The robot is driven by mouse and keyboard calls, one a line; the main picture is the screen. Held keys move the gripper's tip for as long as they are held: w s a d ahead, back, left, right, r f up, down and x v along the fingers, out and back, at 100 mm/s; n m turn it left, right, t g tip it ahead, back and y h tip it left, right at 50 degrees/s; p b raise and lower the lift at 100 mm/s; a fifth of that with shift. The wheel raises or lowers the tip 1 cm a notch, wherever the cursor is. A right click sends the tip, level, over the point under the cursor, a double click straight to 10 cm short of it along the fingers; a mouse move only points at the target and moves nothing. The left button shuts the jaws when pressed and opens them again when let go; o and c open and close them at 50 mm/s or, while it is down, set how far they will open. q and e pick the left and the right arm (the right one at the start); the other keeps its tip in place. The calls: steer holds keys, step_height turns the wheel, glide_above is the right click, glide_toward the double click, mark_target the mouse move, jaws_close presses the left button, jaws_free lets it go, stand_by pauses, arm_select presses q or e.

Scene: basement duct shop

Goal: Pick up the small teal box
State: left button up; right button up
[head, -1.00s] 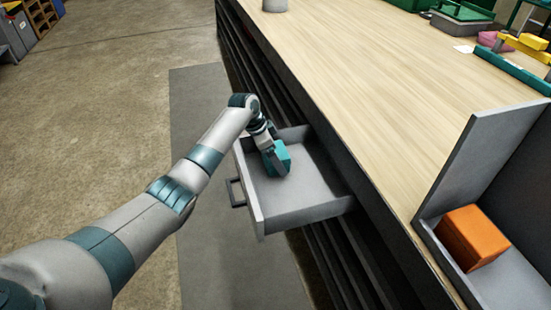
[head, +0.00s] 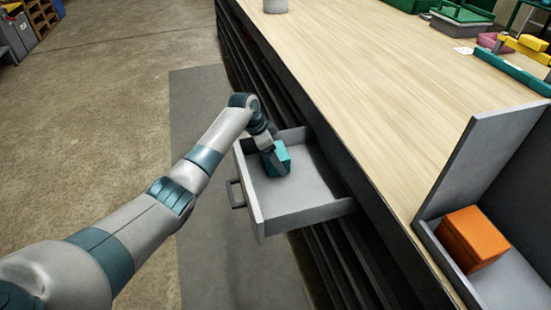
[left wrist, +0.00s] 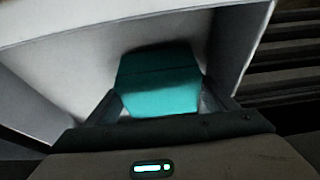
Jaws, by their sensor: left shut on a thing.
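The small teal box (head: 282,158) is in the open grey drawer (head: 315,207), toward its far left corner. My left gripper (head: 273,157) reaches down into the drawer and is shut on the box. In the left wrist view the teal box (left wrist: 160,82) sits between the two fingers of my left gripper (left wrist: 166,106), one on each side. Part of the box is hidden behind the gripper in the head view. I cannot tell whether it still touches the drawer floor. My right gripper is not in view.
The drawer's walls stand close around the gripper. A long wooden bench top (head: 360,80) lies to the right. An orange box (head: 472,238) sits in a grey bin at the lower right. Green trays and yellow items are at the far right.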

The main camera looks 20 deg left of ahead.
mark_target(281, 151)
arm_select(q)
steer(key=shift+r, duration=0.5)
steer(key=r, duration=0.1)
steer(key=d+r, duration=0.1)
steer(key=r, duration=0.1)
steer(key=shift+r, duration=0.2)
steer(key=s+d+r, duration=0.2)
steer(key=d+r, duration=0.4)
steer(key=d, duration=0.4)
steer(key=shift+d+r, duration=0.15)
steer(key=shift+d, duration=0.1)
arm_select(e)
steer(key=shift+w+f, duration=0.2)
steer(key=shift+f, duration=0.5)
arm_select(q)
steer(key=s+a+r+n+t+y, duration=0.1)
steer(key=s+a+r+n, duration=0.1)
steer(key=r, duration=0.2)
steer(key=s+a+r+n+t, duration=0.1)
steer(key=s+a+r+n, duration=0.1)
steer(key=s+r+n, duration=0.15)
steer(key=s+a+r+n+y, duration=0.1)
steer(key=s+a+n, duration=0.4)
steer(key=s, duration=1)
steer(key=shift+a+n+y, duration=0.25)
steer(key=shift+n+y, duration=0.1)
steer(key=shift+y, duration=0.45)
